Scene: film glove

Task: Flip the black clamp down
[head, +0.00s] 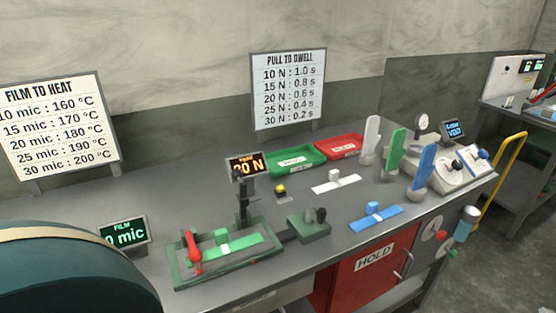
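A green fixture (222,262) with a flat green strip on it stands on the grey bench, with a red lever (192,250) upright at its left. A small green block (309,227) stands to its right, with a short dark upright part (319,214) on top. A black upright piece (242,208) rises behind the fixture, below the pull display. I cannot tell for sure which of the two dark parts is the black clamp; both stand up. Neither of my grippers shows in the head view.
Green (295,158) and red (338,146) trays sit at the back. White (371,138), green (395,148) and blue (423,171) upright forms stand at the right. A large dark teal rounded shape (65,275) fills the lower left. A red HOLD cabinet (372,268) is below.

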